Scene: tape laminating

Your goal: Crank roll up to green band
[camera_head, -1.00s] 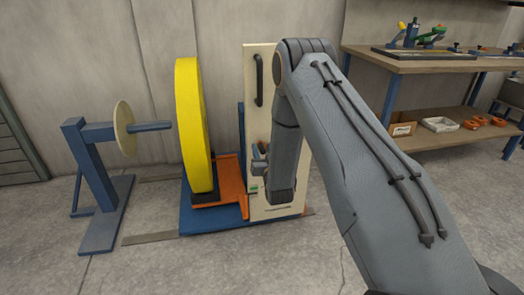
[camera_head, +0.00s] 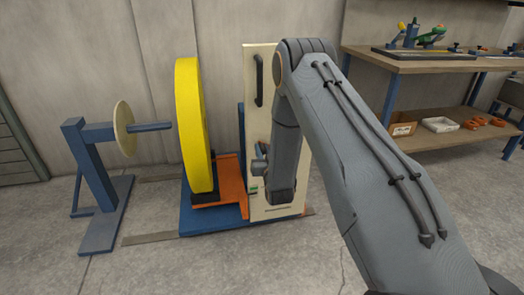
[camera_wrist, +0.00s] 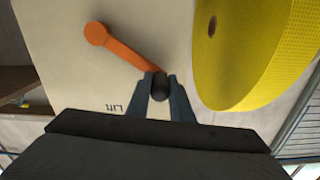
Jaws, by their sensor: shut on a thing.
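The yellow roll (camera_head: 190,125) stands upright on an orange and blue base, left of the cream panel (camera_head: 258,80). It also shows in the wrist view (camera_wrist: 255,50). An orange crank arm (camera_wrist: 120,47) is on the panel, with a dark knob at its lower end (camera_wrist: 160,88). My gripper (camera_wrist: 160,92) is shut on the crank's knob, one finger on each side. "Lift" lettering is on the panel beside it. In the head view my gripper (camera_head: 258,165) is mostly hidden by my arm. The green band mark is small in the head view (camera_head: 254,189), low on the panel.
A blue stand with a disc (camera_head: 124,128) and a spindle is on the left. A workbench (camera_head: 430,62) with tools, and bins on its lower shelf, is at the back right. The concrete floor in front is clear.

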